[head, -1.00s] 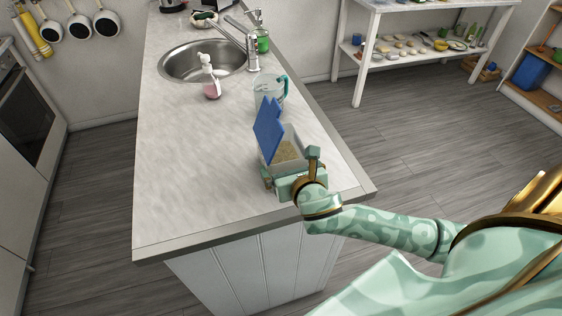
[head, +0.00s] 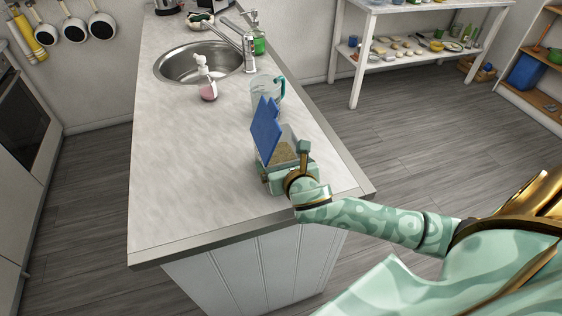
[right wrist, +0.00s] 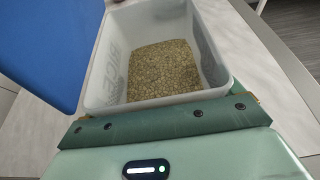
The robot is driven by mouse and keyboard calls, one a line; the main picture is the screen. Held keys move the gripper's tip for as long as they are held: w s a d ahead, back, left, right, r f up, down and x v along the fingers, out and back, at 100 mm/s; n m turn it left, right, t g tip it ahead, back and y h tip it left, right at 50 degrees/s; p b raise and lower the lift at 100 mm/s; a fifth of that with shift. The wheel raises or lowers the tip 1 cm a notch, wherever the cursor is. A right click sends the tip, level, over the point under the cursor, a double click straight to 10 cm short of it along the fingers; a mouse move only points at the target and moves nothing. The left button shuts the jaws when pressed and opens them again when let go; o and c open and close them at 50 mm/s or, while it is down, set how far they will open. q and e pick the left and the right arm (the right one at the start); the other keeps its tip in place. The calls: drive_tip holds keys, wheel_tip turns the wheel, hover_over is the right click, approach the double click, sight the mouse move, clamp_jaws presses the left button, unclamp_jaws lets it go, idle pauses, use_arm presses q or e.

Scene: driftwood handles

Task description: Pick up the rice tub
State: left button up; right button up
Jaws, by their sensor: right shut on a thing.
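The rice tub (head: 290,135) is a translucent white box with a blue lid (head: 266,132) standing open on its left side. It is near the front right of the counter, and I cannot tell whether it touches the top. My right gripper (head: 286,172) is shut on the tub's near end. In the right wrist view the tub (right wrist: 212,55) lies straight ahead of the green palm, with tan grains of rice (right wrist: 160,70) inside and the blue lid (right wrist: 45,45) at the left. The fingertips are mostly hidden. My left gripper is not in view.
A clear jug (head: 267,92) with a teal handle stands just behind the tub. The counter's left front (head: 185,190) is bare. Its right edge lies close to the tub.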

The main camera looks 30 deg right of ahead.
drive_tip(key=shift+r+p, duration=0.55)
drive_tip(key=shift+r, duration=0.9)
drive_tip(key=s+d+r+p, duration=0.4)
drive_tip(key=s+d+r, duration=0.3)
drive_tip(key=s+r, duration=0.3)
drive_tip(key=shift+s+d, duration=0.2)
drive_tip(key=shift+s, duration=0.65)
drive_tip(key=shift+s+r, duration=0.1)
drive_tip(key=shift+r, duration=0.1)
